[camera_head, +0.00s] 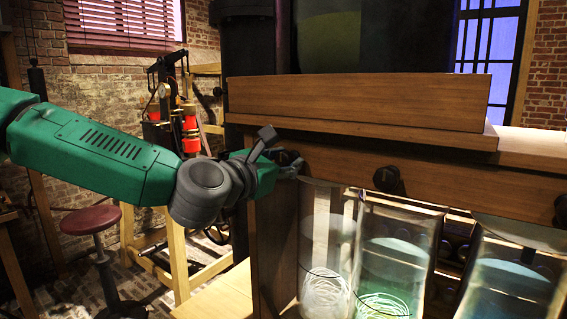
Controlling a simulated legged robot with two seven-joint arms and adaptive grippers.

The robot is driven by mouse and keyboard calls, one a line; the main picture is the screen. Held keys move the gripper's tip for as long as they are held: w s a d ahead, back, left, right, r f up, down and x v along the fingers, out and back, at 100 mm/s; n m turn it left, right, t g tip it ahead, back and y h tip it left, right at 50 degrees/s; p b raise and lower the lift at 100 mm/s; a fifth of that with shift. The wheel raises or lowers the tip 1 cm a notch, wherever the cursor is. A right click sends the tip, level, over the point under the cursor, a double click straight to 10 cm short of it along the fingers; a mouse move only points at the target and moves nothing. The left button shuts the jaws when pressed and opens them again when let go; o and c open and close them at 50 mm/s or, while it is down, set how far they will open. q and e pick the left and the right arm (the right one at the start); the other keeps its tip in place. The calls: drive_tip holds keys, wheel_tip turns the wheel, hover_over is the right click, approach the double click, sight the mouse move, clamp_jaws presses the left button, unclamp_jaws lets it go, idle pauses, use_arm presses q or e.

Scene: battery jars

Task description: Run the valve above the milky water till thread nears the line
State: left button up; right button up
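Three glass jars stand under a wooden beam with dark round valves. The left jar (327,240) looks whitish, with pale coiled thread (325,293) low inside and a thin dark line around it near the thread. The middle jar (394,250) has greenish coiled thread (383,306) at its bottom. The right jar (512,280) looks bluish. My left gripper (287,168) is at the leftmost valve (284,156), above the left jar. Its fingers overlap the valve, so its grip is unclear. The middle valve (387,177) and right valve (560,210) are free. My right gripper is out of view.
The wooden beam (440,192) and ledge (350,104) run above the jars. A stool (91,220) and a wooden frame with red-and-black apparatus (175,120) stand to the left. Open floor lies between the stool and the frame.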

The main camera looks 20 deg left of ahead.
use_arm(q)
drive_tip(key=shift+s+f, duration=0.1)
drive_tip(key=shift+f, duration=0.2)
drive_tip(key=n+b, duration=0.1)
drive_tip(key=n, duration=0.1)
drive_tip(key=n+b, duration=0.1)
drive_tip(key=b, duration=0.1)
drive_tip(key=n+b, duration=0.2)
drive_tip(key=shift+d+f+n, duration=0.1)
drive_tip(key=shift+f+n, duration=0.2)
drive_tip(key=shift+f, duration=0.05)
drive_tip(key=shift+n+b, duration=0.3)
drive_tip(key=shift+b, duration=0.1)
drive_tip(key=shift+r+n, duration=0.15)
drive_tip(key=shift+n, duration=0.15)
drive_tip(key=n+b, duration=0.2)
drive_tip(key=shift+b, duration=0.3)
drive_tip(key=shift+n, duration=0.3)
drive_tip(key=shift+r, duration=0.3)
idle(5.0)
